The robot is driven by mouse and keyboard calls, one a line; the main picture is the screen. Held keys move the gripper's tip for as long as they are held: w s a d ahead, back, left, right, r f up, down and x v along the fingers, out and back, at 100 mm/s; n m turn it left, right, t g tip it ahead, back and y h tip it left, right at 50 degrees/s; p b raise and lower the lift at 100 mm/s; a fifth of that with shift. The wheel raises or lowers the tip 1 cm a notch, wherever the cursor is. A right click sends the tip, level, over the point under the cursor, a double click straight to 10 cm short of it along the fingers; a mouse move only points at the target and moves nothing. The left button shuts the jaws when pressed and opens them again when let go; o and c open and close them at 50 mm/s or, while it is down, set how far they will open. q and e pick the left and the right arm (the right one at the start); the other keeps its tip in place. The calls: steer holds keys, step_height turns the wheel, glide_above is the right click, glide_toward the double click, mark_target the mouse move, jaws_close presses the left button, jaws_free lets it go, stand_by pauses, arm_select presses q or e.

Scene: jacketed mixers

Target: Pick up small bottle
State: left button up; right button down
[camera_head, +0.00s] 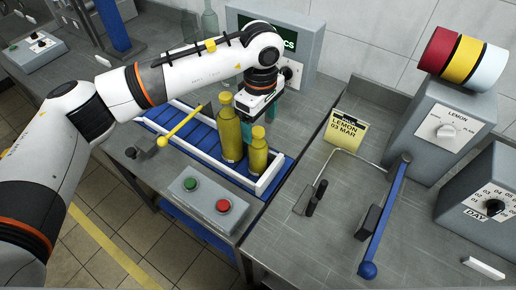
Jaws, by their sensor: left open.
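The small bottle (258,158) is yellow and stands upright on the blue roller conveyor (205,140), near its right end. A taller yellow bottle (230,135) stands upright just to its left. My left gripper (259,121) comes down from above and behind the small bottle, with its teal fingers apart. The fingers show behind and beside the bottle's top and are partly hidden by the bottles. I cannot tell whether they touch the small bottle. My right gripper is not in view.
A box with a green and a red button (207,203) sits in front of the conveyor. A yellow-handled lever (178,127) stands at its left. On the right bench are a yellow LEMON card (346,131), a blue lever (385,220) and grey dial boxes (440,130).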

mark_target(258, 140)
arm_select(q)
steer(key=shift+w+f, duration=0.2)
steer(key=shift+f, duration=0.8)
steer(key=f+p, duration=0.2)
steer(key=shift+a+f+p, duration=0.2)
steer(key=shift+f+p, duration=0.1)
steer(key=shift+p, duration=0.05)
step_height(258, 140, down, 2)
steer(key=shift+s+f, duration=0.1)
steer(key=shift+f, duration=0.35)
steer(key=shift+c, duration=0.7)
steer(key=c, duration=0.9)
jaws_close()
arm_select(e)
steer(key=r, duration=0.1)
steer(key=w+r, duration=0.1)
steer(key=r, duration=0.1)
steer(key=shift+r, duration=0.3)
arm_select(q)
steer(key=shift+r, duration=0.1)
